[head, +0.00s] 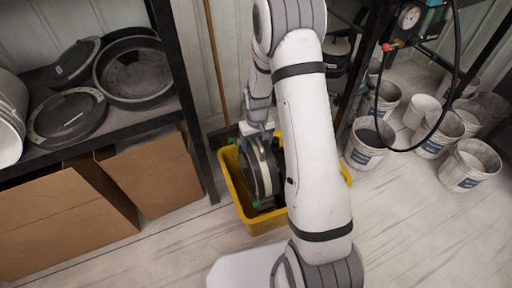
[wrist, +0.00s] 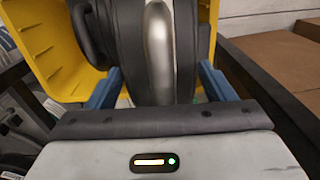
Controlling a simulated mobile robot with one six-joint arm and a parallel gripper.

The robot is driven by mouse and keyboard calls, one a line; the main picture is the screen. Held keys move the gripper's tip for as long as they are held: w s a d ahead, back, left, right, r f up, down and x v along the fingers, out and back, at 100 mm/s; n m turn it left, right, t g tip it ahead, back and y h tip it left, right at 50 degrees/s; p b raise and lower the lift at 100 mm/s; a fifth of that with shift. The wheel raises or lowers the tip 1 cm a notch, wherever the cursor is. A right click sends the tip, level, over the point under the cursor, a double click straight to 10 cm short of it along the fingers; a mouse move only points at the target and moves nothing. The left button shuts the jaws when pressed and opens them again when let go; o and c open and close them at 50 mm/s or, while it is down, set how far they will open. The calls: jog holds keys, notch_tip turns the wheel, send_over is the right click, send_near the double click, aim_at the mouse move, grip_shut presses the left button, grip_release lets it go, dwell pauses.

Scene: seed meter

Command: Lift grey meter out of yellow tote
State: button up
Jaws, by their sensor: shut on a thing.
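The yellow tote (head: 240,194) stands on the floor below my arm; its wall also shows in the wrist view (wrist: 50,50). The grey meter (head: 258,172) is a round, drum-like thing standing on edge in the tote, and my arm hides part of it. In the wrist view the meter (wrist: 124,45) fills the middle, with a bright metal band. My gripper (head: 258,133) is at the meter's top. Its blue fingers (wrist: 160,88) are on both sides of the meter, shut on it. Whether the meter touches the tote's floor is hidden.
A dark shelf (head: 160,122) with black round parts stands left, over cardboard boxes (head: 155,178). Several white buckets (head: 368,142) stand at right, near a rack with a gauge (head: 409,17) and hose. A broom handle (head: 214,65) leans behind the tote. The front floor is clear.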

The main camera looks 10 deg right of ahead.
notch_tip(320, 180, up, 17)
jog(key=p, duration=1)
dwell(0.4)
jog(key=shift+w+r, duration=0.15)
